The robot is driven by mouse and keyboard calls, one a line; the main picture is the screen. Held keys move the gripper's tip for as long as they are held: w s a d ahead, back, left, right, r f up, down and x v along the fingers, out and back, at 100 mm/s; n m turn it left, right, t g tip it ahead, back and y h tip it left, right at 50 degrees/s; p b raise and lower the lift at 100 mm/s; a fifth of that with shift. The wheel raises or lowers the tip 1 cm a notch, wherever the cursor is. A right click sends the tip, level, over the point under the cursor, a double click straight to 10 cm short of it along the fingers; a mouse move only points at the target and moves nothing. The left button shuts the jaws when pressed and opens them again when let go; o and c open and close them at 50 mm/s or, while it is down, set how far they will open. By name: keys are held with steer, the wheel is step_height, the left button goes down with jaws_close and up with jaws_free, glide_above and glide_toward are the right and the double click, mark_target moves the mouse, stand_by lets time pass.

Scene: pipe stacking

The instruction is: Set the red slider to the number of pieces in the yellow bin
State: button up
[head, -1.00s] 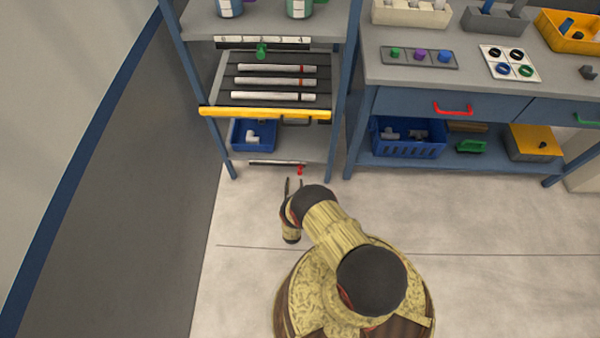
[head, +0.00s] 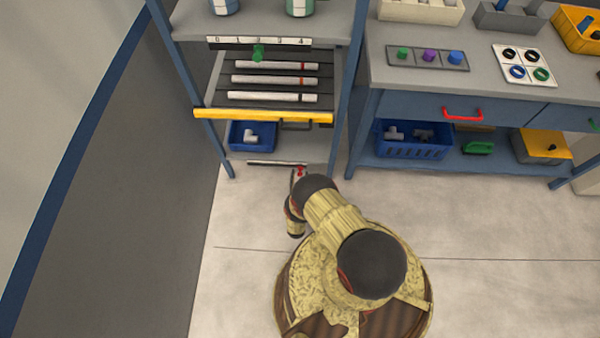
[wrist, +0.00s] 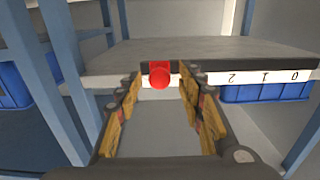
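The red slider (head: 300,172) is a red knob at the right part of a strip (head: 262,162) on the lowest shelf's front edge. In the wrist view the red slider (wrist: 159,76) is centred between my gripper's fingers. There the strip (wrist: 272,78) shows 0, 1 and 2 upside down, right of the knob; the marking at the knob is hidden. My gripper (wrist: 160,90) is open, with a finger on each side of the knob; contact is unclear. The yellow bin (head: 570,40) stands on the table at the upper right, cut by the picture edge, holding a blue piece and grey-white ones; its full contents are hidden.
A green slider (head: 258,53) sits on a higher numbered strip. A yellow-edged shelf (head: 262,115) with several white tubes lies below it. A blue bin (head: 252,136) stands on the lowest shelf. Blue shelf posts flank the strip. The floor in front is clear.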

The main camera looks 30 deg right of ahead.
steer(key=c, duration=0.3)
jaws_close()
stand_by(0.7)
